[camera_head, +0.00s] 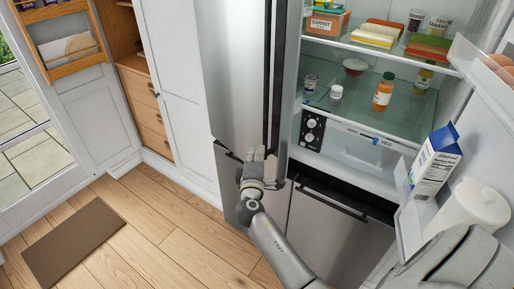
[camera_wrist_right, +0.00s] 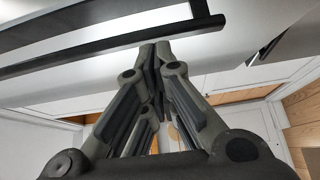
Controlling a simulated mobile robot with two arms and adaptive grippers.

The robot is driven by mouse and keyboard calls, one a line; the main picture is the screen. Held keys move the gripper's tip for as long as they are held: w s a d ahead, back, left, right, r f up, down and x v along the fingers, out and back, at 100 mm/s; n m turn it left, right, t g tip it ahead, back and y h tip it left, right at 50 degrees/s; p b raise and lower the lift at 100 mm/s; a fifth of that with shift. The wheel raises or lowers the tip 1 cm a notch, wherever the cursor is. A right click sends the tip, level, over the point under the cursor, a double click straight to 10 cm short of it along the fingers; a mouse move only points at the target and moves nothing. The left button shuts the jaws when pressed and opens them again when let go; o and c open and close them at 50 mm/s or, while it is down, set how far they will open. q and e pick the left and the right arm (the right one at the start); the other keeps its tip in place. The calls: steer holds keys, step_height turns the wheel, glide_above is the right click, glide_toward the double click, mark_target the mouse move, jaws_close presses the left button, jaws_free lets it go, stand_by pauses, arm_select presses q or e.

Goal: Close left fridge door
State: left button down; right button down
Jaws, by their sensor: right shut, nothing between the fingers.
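The left fridge door (camera_head: 232,70) is a tall silver panel left of the lit fridge interior. A dark vertical handle (camera_head: 269,75) runs along its right side. I cannot tell whether the door is fully shut or slightly ajar. My right gripper (camera_head: 258,153) is shut and empty, at the lower end of this door near the handle's bottom; contact is unclear. In the right wrist view its fingers (camera_wrist_right: 155,52) meet close to a silver surface with a dark bar (camera_wrist_right: 110,46) across it. My left gripper is not in view.
The right fridge door (camera_head: 410,215) stands open, holding a milk carton (camera_head: 435,163) and a white jug (camera_head: 472,207). Shelves inside hold several items, including an orange bottle (camera_head: 383,92). Lower fridge drawers (camera_head: 335,230) look shut. A brown mat (camera_head: 72,242) lies on the clear wooden floor.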

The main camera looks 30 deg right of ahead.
mark_target(287, 138)
steer(key=shift+w+d, duration=0.1)
steer(key=shift+d, duration=0.1)
steer(key=shift+n+t+y, duration=0.4)
steer(key=shift+n+y, duration=0.1)
steer(key=shift+y, duration=0.1)
steer(key=d, duration=0.6)
steer(key=d+b, duration=0.1)
steer(key=d, duration=0.5)
steer(key=shift+w+d+f, duration=0.1)
steer(key=shift+w+d, duration=0.1)
steer(key=shift+d, duration=0.05)
steer(key=shift+a+r, duration=0.1)
steer(key=shift+r, duration=0.1)
steer(key=shift+f, duration=0.15)
